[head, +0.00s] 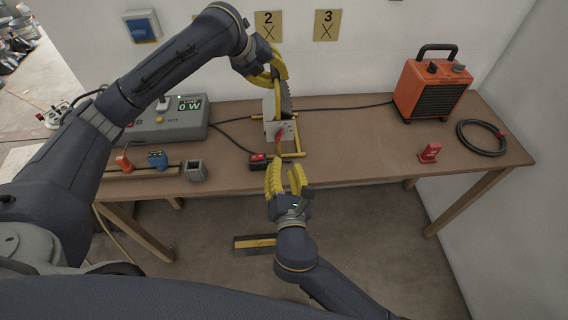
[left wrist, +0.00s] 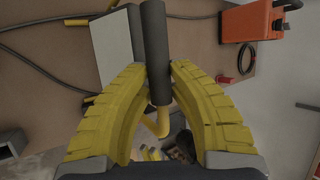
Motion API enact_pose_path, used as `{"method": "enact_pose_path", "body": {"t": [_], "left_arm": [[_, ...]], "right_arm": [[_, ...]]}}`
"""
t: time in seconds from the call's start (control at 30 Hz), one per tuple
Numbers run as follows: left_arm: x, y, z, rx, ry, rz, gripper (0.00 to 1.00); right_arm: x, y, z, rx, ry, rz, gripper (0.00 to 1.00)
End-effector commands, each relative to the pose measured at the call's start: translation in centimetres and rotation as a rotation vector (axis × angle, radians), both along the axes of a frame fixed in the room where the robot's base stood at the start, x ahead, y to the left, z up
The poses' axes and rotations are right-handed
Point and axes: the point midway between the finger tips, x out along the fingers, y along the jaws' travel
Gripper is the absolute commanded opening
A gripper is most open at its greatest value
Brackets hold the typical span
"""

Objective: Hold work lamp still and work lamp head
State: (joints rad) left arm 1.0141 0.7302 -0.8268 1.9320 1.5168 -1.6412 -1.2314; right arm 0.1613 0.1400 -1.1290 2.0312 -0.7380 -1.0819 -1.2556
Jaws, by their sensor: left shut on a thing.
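The work lamp (head: 284,130) stands on the bench, with a grey head, a yellow tube frame and a red part on its side facing me. My left gripper (head: 274,82) is shut on the lamp's top handle. In the left wrist view the dark handle grip (left wrist: 156,60) lies between the yellow fingers of the left gripper (left wrist: 158,72), beside the pale lamp head (left wrist: 113,48). My right gripper (head: 286,166) is open and empty at the bench's front edge, just below the lamp's base in the picture. The lamp's top is partly hidden by the left fingers.
A grey meter box (head: 165,122) stands left of the lamp. A red and black switch (head: 260,161) lies by its base. An orange heater (head: 433,88), a red block (head: 429,153) and a coiled cable (head: 482,138) are at the right. The bench (head: 360,145) between is mostly clear.

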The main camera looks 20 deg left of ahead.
Motion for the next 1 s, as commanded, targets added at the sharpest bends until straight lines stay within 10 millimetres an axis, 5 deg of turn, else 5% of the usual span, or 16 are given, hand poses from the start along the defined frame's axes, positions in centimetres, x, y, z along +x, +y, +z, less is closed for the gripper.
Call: {"method": "enact_pose_path", "body": {"t": [0.27,0.3,0.5,1.0], "left_arm": [[-0.1,0.1,-0.3,0.003,0.004,0.001,0.00],[-0.1,0.1,-0.3,0.003,0.004,0.001,0.22],[0.0,0.0,-0.1,0.002,0.003,0.001,0.45],[-1.1,0.9,1.7,0.001,-0.003,0.001,0.46]], "right_arm": [[0.0,0.0,0.0,-0.001,0.000,0.000,0.30],[0.0,0.0,0.0,-0.001,0.000,0.000,0.30],[0.0,0.0,0.0,-0.001,0.000,0.000,0.30],[0.0,0.0,0.0,0.000,0.000,0.000,0.30]]}}
